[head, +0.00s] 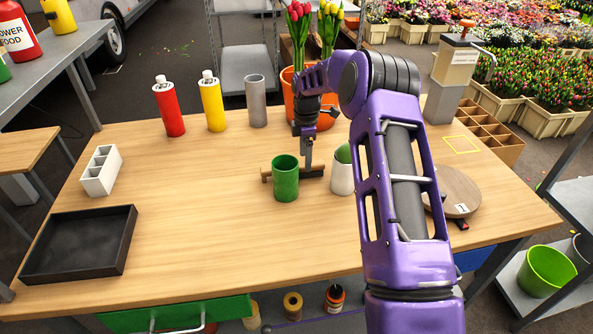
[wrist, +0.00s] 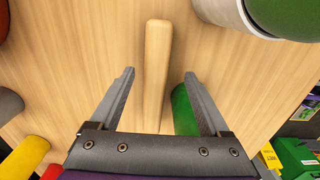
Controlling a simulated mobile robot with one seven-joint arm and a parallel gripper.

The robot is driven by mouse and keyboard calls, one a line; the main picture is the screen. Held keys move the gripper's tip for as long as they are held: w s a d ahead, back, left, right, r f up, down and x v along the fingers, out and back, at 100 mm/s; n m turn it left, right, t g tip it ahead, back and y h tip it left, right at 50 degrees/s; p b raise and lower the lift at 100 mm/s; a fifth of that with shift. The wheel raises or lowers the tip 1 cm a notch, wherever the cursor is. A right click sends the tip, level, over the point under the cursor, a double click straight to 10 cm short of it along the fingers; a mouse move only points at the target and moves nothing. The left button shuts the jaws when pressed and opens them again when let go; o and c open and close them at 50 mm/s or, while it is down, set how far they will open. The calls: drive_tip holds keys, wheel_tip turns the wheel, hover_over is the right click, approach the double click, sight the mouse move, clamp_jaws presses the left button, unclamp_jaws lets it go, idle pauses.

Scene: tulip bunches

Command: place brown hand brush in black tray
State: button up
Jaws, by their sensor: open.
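The brown hand brush (head: 318,172) lies on the wooden table, partly hidden behind a green cup (head: 285,180) and below my gripper (head: 308,166). In the wrist view, its light wooden handle (wrist: 155,70) runs lengthwise between the two fingers of my gripper (wrist: 157,78). The fingers are open, with a gap on both sides of the handle, and hold nothing. The bristles cannot be made out. The black tray (head: 75,246) is empty and lies at the table's front left, well away from my gripper.
The green cup stands close by the brush; a white cup (head: 341,173) stands to its right. Red (head: 169,108) and yellow (head: 212,105) bottles and a grey cylinder (head: 256,102) stand behind. A white holder (head: 101,172) is behind the tray.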

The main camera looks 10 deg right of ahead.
sight(303, 164)
drive_tip(key=f, duration=0.5)
drive_tip(key=shift+w+a, duration=0.25)
drive_tip(key=shift+r, duration=0.1)
clamp_jaws()
